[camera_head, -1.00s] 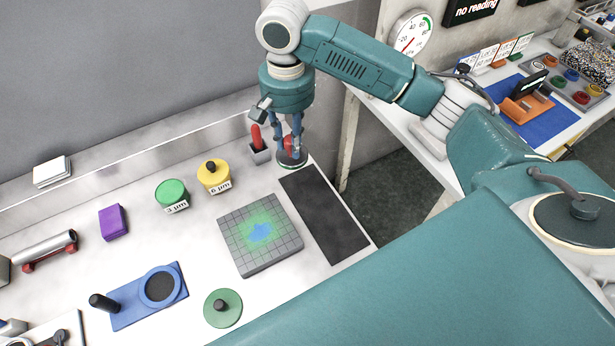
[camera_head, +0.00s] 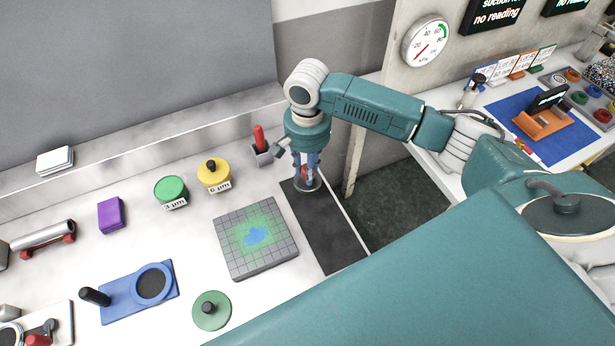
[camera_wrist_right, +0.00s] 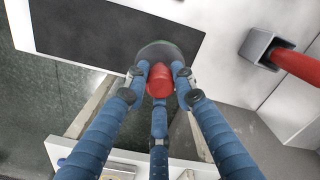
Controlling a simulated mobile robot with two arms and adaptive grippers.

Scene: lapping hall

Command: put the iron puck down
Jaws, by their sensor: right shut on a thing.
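The iron puck (camera_head: 309,187) is a dark grey disc with a red knob. My right gripper (camera_head: 306,172) is shut on the knob, with the disc below the fingers. The puck is over the back end of the black mat (camera_head: 333,237); I cannot tell whether it touches it. In the right wrist view the blue fingers of my right gripper (camera_wrist_right: 159,82) close around the red knob, and the rim of the puck (camera_wrist_right: 161,49) shows beyond it, beside the mat (camera_wrist_right: 110,33). My left gripper is not in view.
A grey gridded plate (camera_head: 277,258) lies left of the mat. A holder with a red handle (camera_head: 261,145) stands just behind. The bench ends right of the mat. Most of the mat is clear.

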